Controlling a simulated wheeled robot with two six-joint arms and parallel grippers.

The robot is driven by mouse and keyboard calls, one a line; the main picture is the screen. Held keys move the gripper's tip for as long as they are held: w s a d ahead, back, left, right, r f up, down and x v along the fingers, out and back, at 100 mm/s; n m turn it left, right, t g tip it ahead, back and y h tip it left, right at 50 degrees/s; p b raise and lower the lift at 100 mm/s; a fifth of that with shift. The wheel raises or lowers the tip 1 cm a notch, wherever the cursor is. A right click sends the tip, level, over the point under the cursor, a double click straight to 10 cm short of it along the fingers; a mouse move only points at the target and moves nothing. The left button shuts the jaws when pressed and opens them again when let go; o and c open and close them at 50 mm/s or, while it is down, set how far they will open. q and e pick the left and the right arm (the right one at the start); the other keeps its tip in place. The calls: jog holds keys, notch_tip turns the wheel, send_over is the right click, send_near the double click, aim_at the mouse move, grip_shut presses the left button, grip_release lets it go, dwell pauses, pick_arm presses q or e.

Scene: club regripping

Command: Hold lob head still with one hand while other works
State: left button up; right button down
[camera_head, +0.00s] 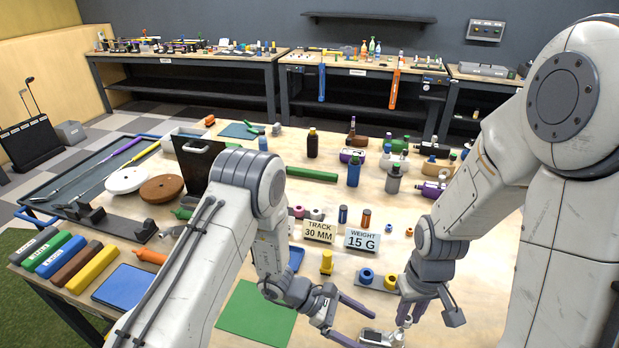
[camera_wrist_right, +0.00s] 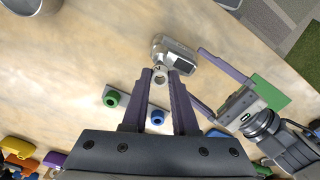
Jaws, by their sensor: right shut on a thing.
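The lob head (camera_wrist_right: 178,55), a grey metal club head with a round hosel, shows at the fingertips of my right gripper (camera_wrist_right: 161,76) in the right wrist view. The right fingers are closed on its hosel. In the head view the lob head (camera_head: 382,338) is low at the bottom edge, partly cut off, below my right gripper (camera_head: 405,318). My left gripper (camera_head: 364,325) is open and empty, its two purple fingers spread and pointing toward the head from the left. The left gripper also shows at the right of the wrist view (camera_wrist_right: 213,82).
A green mat (camera_head: 256,313) lies under the left arm. Yellow and blue ring parts (camera_head: 366,276) stand just behind the grippers. Signs reading TRACK 30 MM (camera_head: 319,231) and WEIGHT 15 G (camera_head: 361,240) stand further back. Bottles crowd the rear of the bench.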

pick_arm(q)
jog(key=shift+w+a+r, duration=0.15)
jog(key=shift+a+r, duration=0.15)
jog(key=shift+a, duration=0.2)
jog(key=shift+o, duration=0.4)
